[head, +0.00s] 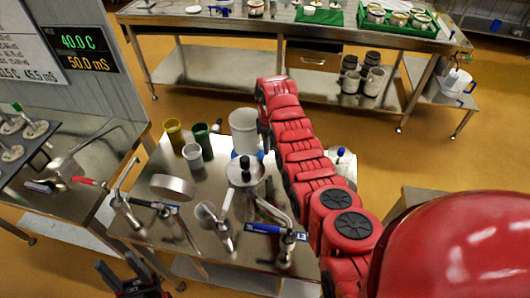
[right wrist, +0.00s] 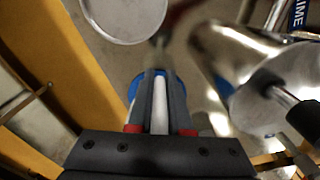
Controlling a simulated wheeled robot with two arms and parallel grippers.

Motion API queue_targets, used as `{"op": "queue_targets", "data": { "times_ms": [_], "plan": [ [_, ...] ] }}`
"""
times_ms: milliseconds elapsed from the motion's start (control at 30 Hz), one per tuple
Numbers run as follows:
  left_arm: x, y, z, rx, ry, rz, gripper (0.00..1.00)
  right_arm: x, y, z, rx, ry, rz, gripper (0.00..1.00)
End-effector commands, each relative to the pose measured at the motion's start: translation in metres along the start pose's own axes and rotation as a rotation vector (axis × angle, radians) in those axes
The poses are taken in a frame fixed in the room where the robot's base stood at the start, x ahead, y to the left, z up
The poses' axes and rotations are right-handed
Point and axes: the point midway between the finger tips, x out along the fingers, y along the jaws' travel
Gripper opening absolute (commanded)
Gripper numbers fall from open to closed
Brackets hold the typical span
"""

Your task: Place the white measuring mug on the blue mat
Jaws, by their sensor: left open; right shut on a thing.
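The white measuring mug (head: 243,126) stands upright at the back of the steel table in the head view. My right gripper (head: 264,133) is at its right side. In the right wrist view my right gripper (right wrist: 160,85) is shut on a white strip, apparently the handle of the mug (right wrist: 160,108). The blue mat (head: 236,154) shows just below the mug. A blue round edge of the mat (right wrist: 133,88) shows behind the fingers. I cannot tell whether the mug touches the mat. My left gripper (head: 118,266) is open and empty at the lower left.
A steel canister with a black knob (head: 246,178) stands right in front of the mug. Valves and a metal ring (head: 172,187) crowd the front.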

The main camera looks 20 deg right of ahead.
Motion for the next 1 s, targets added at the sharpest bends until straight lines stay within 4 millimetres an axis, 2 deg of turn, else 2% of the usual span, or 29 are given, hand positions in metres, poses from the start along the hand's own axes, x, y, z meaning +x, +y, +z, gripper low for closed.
{"op": "queue_targets", "data": {
  "times_ms": [233,500,900,933,1000],
  "plan": [
    [0.010,-0.001,-0.002,0.000,-0.001,0.000,0.50,0.018,0.000,0.000,0.000,0.000,-0.001,0.00],
    [0.010,-0.001,-0.002,0.000,-0.001,0.000,0.50,0.042,0.000,-0.001,-0.001,0.001,0.000,0.00],
    [0.005,0.000,-0.001,0.000,-0.001,0.000,0.50,0.049,0.001,-0.001,0.000,0.003,0.002,0.00],
    [0.006,0.000,-0.001,0.000,-0.001,0.000,0.50,0.048,0.001,-0.001,0.000,0.002,0.002,0.19],
    [0.007,0.000,-0.001,0.000,-0.001,0.000,0.50,0.047,0.001,-0.001,0.000,0.002,0.002,0.32]
  ]
}}
